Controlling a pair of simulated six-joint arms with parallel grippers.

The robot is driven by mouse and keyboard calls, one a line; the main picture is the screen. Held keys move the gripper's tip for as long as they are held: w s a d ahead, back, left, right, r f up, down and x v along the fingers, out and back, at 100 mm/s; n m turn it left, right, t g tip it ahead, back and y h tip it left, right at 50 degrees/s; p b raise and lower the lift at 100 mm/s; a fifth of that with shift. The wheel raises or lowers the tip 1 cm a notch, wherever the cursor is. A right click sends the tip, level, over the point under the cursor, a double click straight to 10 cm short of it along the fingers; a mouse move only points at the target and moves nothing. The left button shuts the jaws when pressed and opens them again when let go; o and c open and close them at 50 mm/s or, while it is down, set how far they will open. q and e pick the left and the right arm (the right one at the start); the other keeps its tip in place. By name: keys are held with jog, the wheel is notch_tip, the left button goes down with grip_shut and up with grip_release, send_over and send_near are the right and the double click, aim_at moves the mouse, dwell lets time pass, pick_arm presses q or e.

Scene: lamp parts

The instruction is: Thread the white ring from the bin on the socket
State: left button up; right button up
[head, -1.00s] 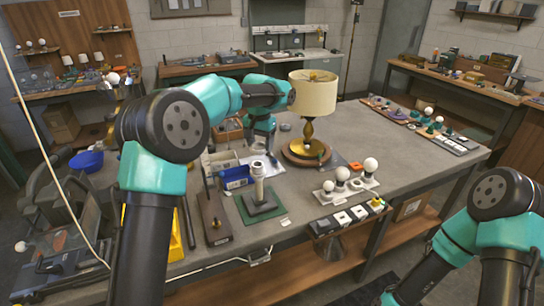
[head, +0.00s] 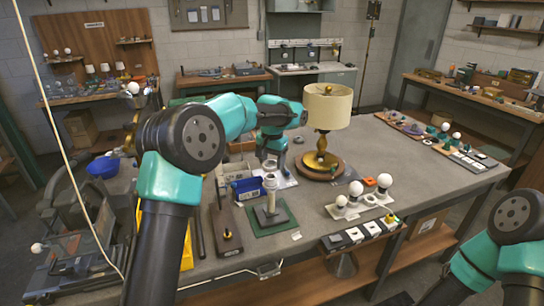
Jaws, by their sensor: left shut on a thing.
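The socket (head: 270,200) is a pale upright post on a grey base, standing on a green mat (head: 292,219) near the front of the grey table. My left gripper (head: 270,167) points down just above or behind the socket's top. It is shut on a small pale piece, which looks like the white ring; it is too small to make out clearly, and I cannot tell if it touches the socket. Small bins stand left of the gripper, a pale one (head: 231,172) and a blue one (head: 246,187). My right arm shows at the lower right; its gripper is out of view.
A gold lamp with a cream shade (head: 328,107) stands on a round wooden base right of the gripper. White bulbs (head: 355,188) stand on a holder further right. A dark wooden block (head: 225,230) lies left of the mat. The table's right middle is fairly clear.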

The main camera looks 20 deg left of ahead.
aim_at(272, 176)
pick_arm(q)
jog(key=shift+f, duration=1.15)
jog(key=shift+f, duration=0.15)
jog(key=shift+f, duration=1.2)
jog(key=shift+f, duration=0.55)
dwell(1.0)
jog(key=o, duration=0.3)
jog(key=c, duration=0.4)
jog(key=shift+f, duration=0.2)
